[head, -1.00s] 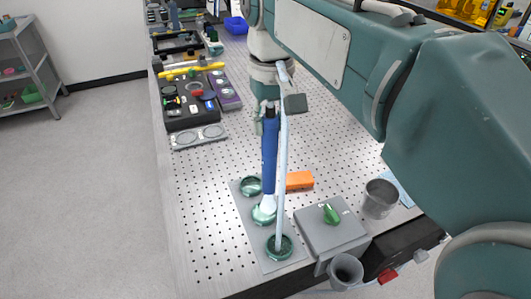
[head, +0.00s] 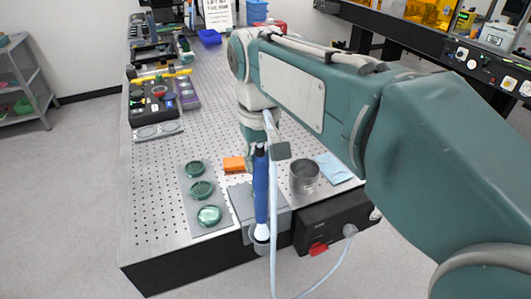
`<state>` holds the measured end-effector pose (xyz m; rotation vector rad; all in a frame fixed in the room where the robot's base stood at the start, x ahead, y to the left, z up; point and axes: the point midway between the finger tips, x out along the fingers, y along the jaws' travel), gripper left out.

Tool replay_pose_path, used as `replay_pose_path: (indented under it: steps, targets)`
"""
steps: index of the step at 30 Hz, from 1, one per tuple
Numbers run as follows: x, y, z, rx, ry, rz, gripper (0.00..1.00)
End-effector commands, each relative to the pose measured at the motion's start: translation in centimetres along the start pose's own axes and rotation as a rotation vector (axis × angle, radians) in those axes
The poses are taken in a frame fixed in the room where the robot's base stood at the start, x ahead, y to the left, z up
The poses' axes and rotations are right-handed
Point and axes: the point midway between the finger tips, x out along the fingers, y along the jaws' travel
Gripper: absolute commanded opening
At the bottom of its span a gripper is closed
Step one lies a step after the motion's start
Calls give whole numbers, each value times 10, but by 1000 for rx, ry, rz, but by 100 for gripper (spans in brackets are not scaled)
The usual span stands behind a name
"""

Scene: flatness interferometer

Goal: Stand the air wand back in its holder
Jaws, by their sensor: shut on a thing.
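The air wand (head: 261,190) has a blue body and a white lower end, and it hangs upright in the head view. My gripper (head: 262,150) is shut on its upper part; the fingertips are partly hidden. A pale blue hose (head: 273,215) runs down beside the wand, past the table's front edge. The grey cup-shaped holder (head: 258,246) is at the front edge, mostly hidden behind the wand's white end and the hose. The white end overlaps the holder's mouth in the picture; I cannot tell whether it is inside or above.
A grey plate (head: 220,228) with three green glass discs lies left of the wand. A grey block (head: 240,201), an orange block (head: 234,164), a metal cup (head: 304,177) and a blue cloth (head: 333,168) are close by. A black box (head: 335,217) sits at the front edge.

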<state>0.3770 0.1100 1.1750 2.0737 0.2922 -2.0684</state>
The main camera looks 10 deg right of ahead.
Motion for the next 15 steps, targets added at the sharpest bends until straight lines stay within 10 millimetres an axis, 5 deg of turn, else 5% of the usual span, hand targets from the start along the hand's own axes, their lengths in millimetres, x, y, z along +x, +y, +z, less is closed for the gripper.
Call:
replay_pose_path:
  steps: [15]
  targets:
    - [43,6,2,1,-1,-5,0]
